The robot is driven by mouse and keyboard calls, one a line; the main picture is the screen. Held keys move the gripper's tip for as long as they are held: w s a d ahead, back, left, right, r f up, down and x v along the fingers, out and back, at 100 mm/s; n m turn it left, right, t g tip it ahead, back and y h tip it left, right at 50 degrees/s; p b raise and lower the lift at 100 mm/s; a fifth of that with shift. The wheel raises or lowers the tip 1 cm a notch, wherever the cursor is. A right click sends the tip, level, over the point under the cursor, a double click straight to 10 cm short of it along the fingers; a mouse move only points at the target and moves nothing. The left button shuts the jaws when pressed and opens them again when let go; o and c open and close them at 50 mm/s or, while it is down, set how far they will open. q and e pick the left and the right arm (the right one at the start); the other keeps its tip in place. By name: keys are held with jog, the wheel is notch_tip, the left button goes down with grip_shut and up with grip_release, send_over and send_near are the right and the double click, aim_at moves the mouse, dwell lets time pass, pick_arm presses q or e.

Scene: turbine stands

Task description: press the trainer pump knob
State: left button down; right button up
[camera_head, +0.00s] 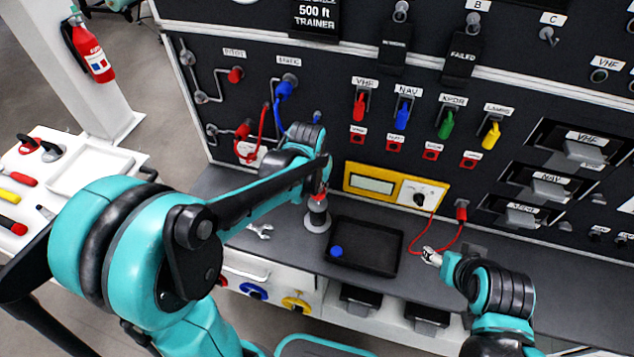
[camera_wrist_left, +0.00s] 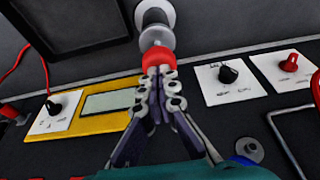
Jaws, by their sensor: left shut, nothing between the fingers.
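The pump knob has a red top on a grey cylindrical post; in the head view it stands on the bench at the panel's foot (camera_head: 317,220). It also shows in the left wrist view, with the red cap (camera_wrist_left: 156,57) directly at my fingertips. My left gripper (camera_head: 322,182) is above it, shut and empty. In the wrist view its closed tips (camera_wrist_left: 159,74) meet or overlap the cap's edge; I cannot tell whether they touch. My right gripper (camera_head: 430,256) is low over the bench at the right, beside a red cable; its jaw state is unclear.
A black tray (camera_head: 388,237) with a blue knob-like piece lies right of the post. A yellow meter (camera_head: 371,185) stands behind. A wrench (camera_head: 260,230) lies left. Red and blue cables hang from the panel. A white tool cart (camera_head: 92,170) stands far left.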

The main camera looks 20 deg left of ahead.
aim_at(317, 193)
pick_arm(q)
notch_tip(317, 193, down, 4)
jog(key=b, duration=0.2)
jog(key=shift+r+b, duration=0.1)
jog(key=shift+b, duration=0.2)
jog(key=shift+s+r, duration=0.1)
jog(key=shift+r+p, duration=0.2)
jog(key=shift+p, duration=0.1)
notch_tip(317, 193, up, 4)
jog(key=p, duration=0.3)
jog(key=shift+r, duration=0.15)
jog(key=p+v, duration=0.3)
jog(key=v, duration=0.6)
jog(key=shift+r, duration=0.2)
